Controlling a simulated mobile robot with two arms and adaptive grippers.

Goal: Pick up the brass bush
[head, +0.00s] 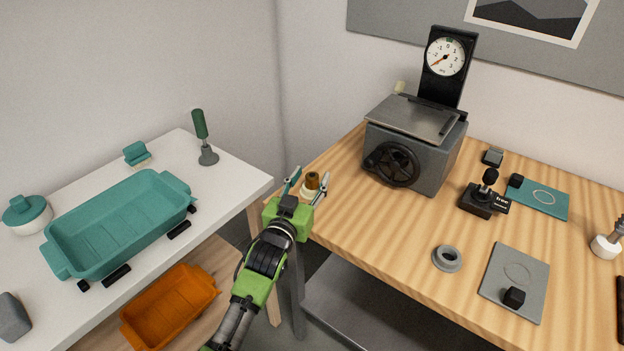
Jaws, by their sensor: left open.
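The brass bush (312,180) is a small brown-gold cylinder near the left edge of the wooden table, with a paler part showing below it. My left gripper (308,182) is open, with its arm reaching in from below. In the picture its two fingers lie on either side of the bush. I cannot tell whether either finger touches it. The lower part of the bush is partly hidden by the gripper. My right gripper is not in view.
On the wooden table (400,232) stand a grey box with a black handwheel (392,164) and dial (445,57), a black joystick (486,195), a grey ring (447,258) and a grey plate (514,283). A white table (235,172) at left holds a teal tray (118,222).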

